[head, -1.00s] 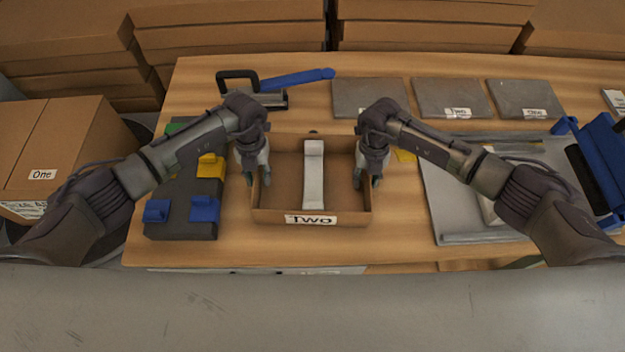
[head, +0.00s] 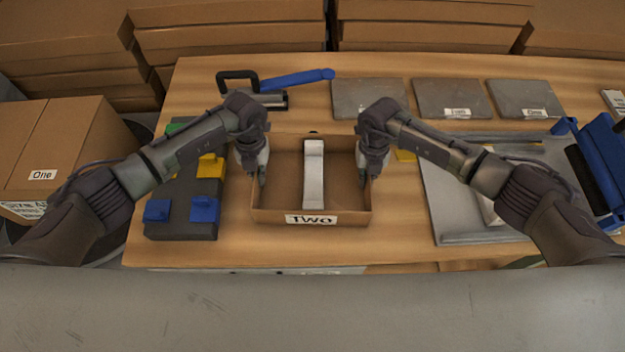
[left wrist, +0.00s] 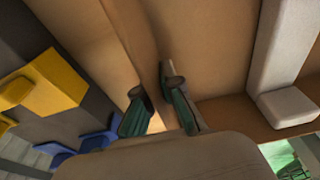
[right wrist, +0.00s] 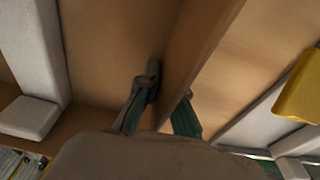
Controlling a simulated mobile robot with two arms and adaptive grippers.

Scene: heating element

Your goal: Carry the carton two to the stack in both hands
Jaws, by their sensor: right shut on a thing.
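Carton two (head: 311,219) is an open, shallow brown box on the wooden table, with a label reading "Two" on its front. A long pale grey part (head: 314,172) lies inside it. My left gripper (head: 263,178) is at the carton's left wall, with its fingers (left wrist: 155,100) on either side of that wall; whether both press on it is unclear. My right gripper (head: 366,178) is shut on the right wall, and its fingers straddle that wall in the right wrist view (right wrist: 167,100). The carton's bottom appears to rest on the table.
A dark tray (head: 180,229) with yellow and blue blocks stands left of the carton. A blue-handled tool (head: 297,79) and grey plates (head: 368,97) lie behind. A grey board (head: 450,228) and blue device (head: 600,170) are right. Carton one (head: 62,150) is far left.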

